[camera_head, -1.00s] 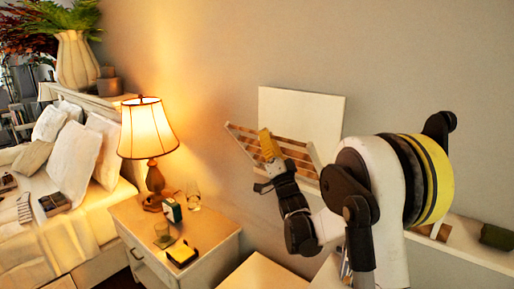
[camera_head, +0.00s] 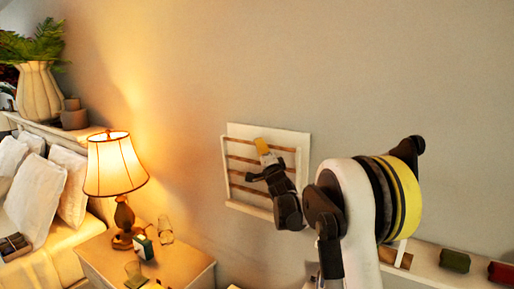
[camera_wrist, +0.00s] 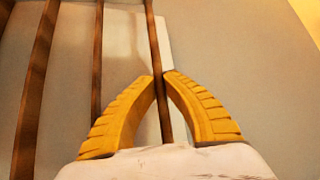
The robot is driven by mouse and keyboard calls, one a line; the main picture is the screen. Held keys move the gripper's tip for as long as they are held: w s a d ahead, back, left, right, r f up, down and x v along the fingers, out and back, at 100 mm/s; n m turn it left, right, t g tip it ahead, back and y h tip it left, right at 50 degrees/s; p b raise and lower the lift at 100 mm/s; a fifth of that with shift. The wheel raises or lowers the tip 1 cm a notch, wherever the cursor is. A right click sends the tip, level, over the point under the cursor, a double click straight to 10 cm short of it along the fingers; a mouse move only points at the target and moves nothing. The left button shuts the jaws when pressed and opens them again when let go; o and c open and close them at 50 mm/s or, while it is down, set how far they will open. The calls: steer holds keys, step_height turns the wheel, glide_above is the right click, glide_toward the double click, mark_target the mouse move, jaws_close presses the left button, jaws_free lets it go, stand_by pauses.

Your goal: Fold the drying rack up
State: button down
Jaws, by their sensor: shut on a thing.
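The drying rack (camera_head: 240,159) is on the wall, a white frame with several brown bars. Its slatted frame stands nearly upright, close against the white backing; I cannot tell whether it lies fully flat. My gripper (camera_head: 262,147) is in front of the rack, with its yellow fingers near the upper bars. In the wrist view, my gripper (camera_wrist: 160,76) is shut on one brown bar (camera_wrist: 154,35), which runs between the fingertips. Other bars of the rack (camera_wrist: 97,60) run alongside it on the left. My arm hides the lower right of the rack.
A lit lamp (camera_head: 116,165) stands on a bedside table (camera_head: 185,266) left of the rack, with glasses and a small box. A bed with pillows (camera_head: 66,190) is farther left. A ledge (camera_head: 428,262) at the lower right holds a green roll (camera_head: 455,261) and a red one (camera_head: 502,273).

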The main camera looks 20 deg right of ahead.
steer(key=shift+r, duration=0.1)
steer(key=c, duration=1.5)
jaws_free()
steer(key=shift+a, duration=0.15)
steer(key=shift+o, duration=0.2)
steer(key=shift+s, duration=0.15)
steer(key=v, duration=1.1)
steer(key=shift+s+f, duration=0.2)
steer(key=shift+f, duration=0.05)
steer(key=shift+s, duration=0.1)
